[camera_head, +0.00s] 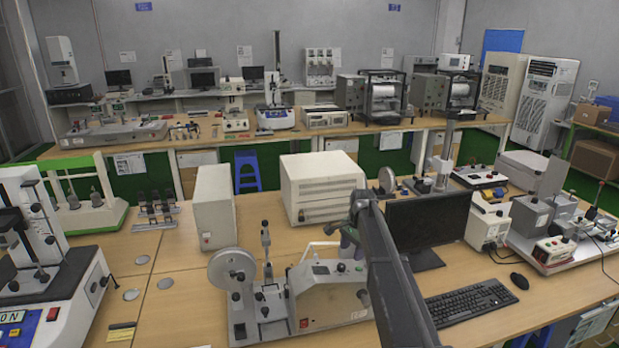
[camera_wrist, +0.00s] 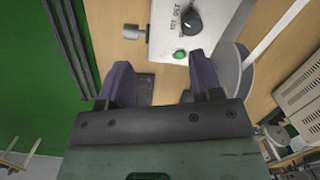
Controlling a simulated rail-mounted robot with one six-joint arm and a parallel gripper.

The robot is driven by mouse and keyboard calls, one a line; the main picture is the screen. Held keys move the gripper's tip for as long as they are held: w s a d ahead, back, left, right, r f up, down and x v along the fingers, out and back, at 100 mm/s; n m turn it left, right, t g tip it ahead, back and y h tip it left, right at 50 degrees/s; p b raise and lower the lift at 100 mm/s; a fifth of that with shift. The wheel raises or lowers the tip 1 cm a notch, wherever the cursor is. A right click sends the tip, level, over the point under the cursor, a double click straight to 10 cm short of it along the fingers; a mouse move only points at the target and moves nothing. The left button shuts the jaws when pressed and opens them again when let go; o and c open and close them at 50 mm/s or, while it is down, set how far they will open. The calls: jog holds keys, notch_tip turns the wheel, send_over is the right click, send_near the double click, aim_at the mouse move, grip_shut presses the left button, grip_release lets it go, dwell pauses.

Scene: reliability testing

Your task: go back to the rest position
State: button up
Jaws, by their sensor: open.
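My gripper (camera_wrist: 161,80) is open in the wrist view, with its two dark purple fingers apart and nothing held between them. Just beyond the fingertips is a white device panel (camera_wrist: 175,30) with a black dial and a green button. I cannot tell whether the fingers touch it.
The wooden bench (camera_head: 175,310) carries a white tester with a disc (camera_head: 330,292), a white box (camera_head: 318,185), a monitor (camera_head: 427,222), a keyboard (camera_head: 468,303) and a mouse (camera_head: 519,281). A blue stool (camera_head: 247,167) stands behind. Bare bench shows at the front left.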

jog(key=s+f+n+b, duration=0.2)
jog(key=s+n, duration=0.2)
jog(key=s, duration=0.8)
jog(key=s+a+f+n+h+b, duration=0.1)
jog(key=s+n, duration=0.3)
jog(key=s, duration=0.8)
jog(key=s+a+f+n+b, duration=0.1)
jog(key=s+f+n+b, duration=0.2)
jog(key=s, duration=0.9)
jog(key=shift+f+n, duration=0.45)
jog(key=shift+n, duration=0.15)
